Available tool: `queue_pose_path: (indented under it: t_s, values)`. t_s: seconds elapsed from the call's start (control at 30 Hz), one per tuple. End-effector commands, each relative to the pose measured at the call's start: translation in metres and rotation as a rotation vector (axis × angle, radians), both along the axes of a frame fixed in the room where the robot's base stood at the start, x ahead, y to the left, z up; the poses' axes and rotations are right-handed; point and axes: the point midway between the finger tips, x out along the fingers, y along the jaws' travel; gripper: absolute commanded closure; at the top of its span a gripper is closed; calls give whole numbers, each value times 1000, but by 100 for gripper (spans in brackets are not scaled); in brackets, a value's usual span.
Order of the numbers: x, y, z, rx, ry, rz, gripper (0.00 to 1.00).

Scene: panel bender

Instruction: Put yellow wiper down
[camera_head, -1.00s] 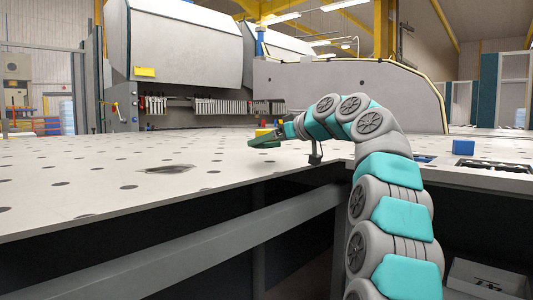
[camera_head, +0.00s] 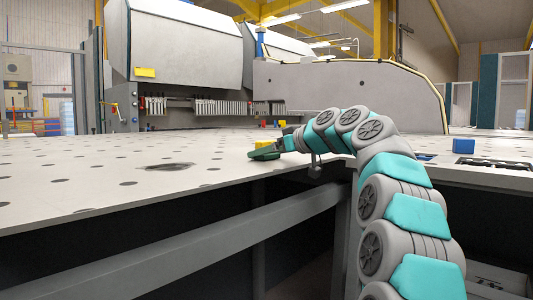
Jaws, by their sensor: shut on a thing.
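My gripper (camera_head: 274,150) is low over the perforated table, near its front edge, at the end of my grey and teal arm. It is shut on the yellow wiper (camera_head: 261,145), of which only a small yellow patch shows. A dark green flat piece lies just below the yellow at the gripper's tip. The fingers and most of the wiper are too small to make out. The green piece is very close to the tabletop, and I cannot tell whether it touches.
The light perforated table (camera_head: 110,170) is largely free to the left. A small yellow block (camera_head: 282,123) stands behind my gripper. A blue block (camera_head: 463,145) sits on the right, by a dark slotted recess (camera_head: 495,164). The grey bending machine (camera_head: 185,50) stands behind.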

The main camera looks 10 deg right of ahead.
Motion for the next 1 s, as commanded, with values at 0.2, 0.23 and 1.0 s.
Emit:
queue_pose_path:
  t_s: [0.2, 0.23, 1.0]
  values:
    - [0, 0, -2, 0, 0, 0, 0]
    - [0, 0, -2, 0, 0, 0, 0]
    - [-69, -51, 28, 2, -4, -2, 0]
